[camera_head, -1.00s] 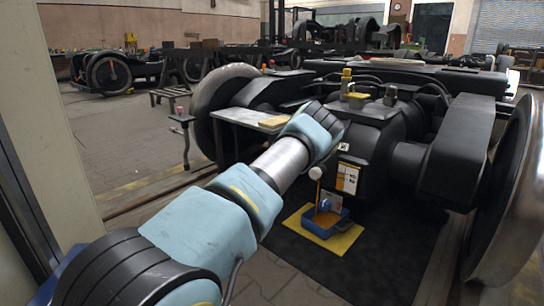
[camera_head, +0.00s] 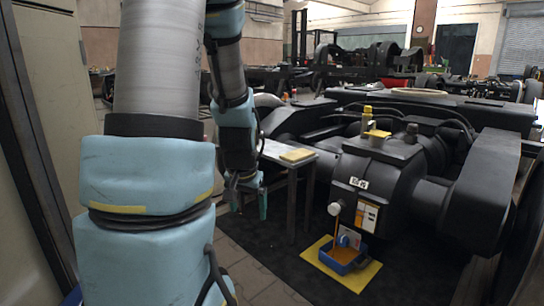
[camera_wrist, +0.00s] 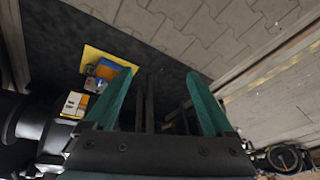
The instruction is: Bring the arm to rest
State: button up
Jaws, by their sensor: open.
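My arm is folded up at the left of the head view, with its forearm hanging down. My gripper (camera_head: 250,205) points down, just left of the small side table (camera_head: 292,158). In the wrist view my gripper (camera_wrist: 160,82) shows two green fingers spread wide apart. Nothing is between them but the view of dark table legs and floor beyond. The gripper appears apart from the table.
A black bogie (camera_head: 385,165) fills the right. A blue tray (camera_head: 343,258) stands on a yellow mat (camera_head: 368,278) below it; the tray also shows in the wrist view (camera_wrist: 104,70). A pale panel stands at far left.

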jog(key=s+r+n+g, duration=0.2)
jog(key=s+r+n, duration=0.1)
jog(key=s, duration=0.7)
notch_tip(320, 180, up, 38)
jog(key=p, duration=3.8)
jog(key=shift+w+a+p, duration=0.2)
jog(key=shift+a+p, duration=0.05)
jog(key=shift+p, duration=0.15)
